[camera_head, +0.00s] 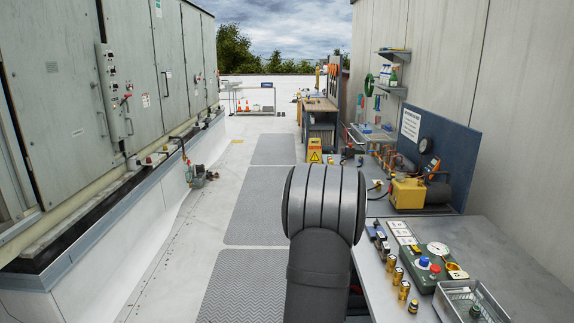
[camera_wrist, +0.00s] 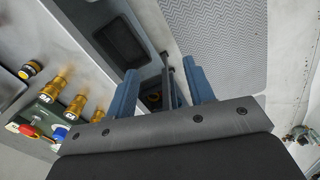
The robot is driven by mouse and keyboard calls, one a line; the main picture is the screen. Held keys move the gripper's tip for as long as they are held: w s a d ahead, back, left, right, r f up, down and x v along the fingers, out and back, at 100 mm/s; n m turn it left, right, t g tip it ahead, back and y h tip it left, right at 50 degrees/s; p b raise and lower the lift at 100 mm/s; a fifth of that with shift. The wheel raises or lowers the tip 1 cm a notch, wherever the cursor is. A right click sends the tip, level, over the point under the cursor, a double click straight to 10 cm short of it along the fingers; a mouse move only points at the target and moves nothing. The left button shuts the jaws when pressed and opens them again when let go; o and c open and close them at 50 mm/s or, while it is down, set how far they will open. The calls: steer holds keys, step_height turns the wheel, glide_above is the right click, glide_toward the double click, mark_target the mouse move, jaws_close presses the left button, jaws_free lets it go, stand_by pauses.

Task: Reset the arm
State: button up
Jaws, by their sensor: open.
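My gripper (camera_wrist: 162,88) shows in the wrist view, with two blue fingers spread apart and nothing between them. It hangs beside the edge of the grey workbench, above a dark recess and the floor. In the head view my dark grey arm stands in the lower middle, and the gripper itself is hidden there.
The bench (camera_head: 500,247) at right holds a green box (camera_head: 405,268) with red and blue knobs, brass fittings (camera_head: 397,277), a wire basket (camera_head: 470,301) and a yellow pump (camera_head: 407,193). Grey cabinets (camera_head: 130,75) line the left. The matted walkway (camera_head: 258,200) between is mostly clear.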

steer(key=s+a+f, duration=0.3)
steer(key=a+f, duration=0.3)
steer(key=a, duration=0.4)
steer(key=s+a+f+n, duration=0.2)
steer(key=s+f, duration=0.3)
steer(key=f, duration=0.5)
steer(key=shift+s, duration=0.3)
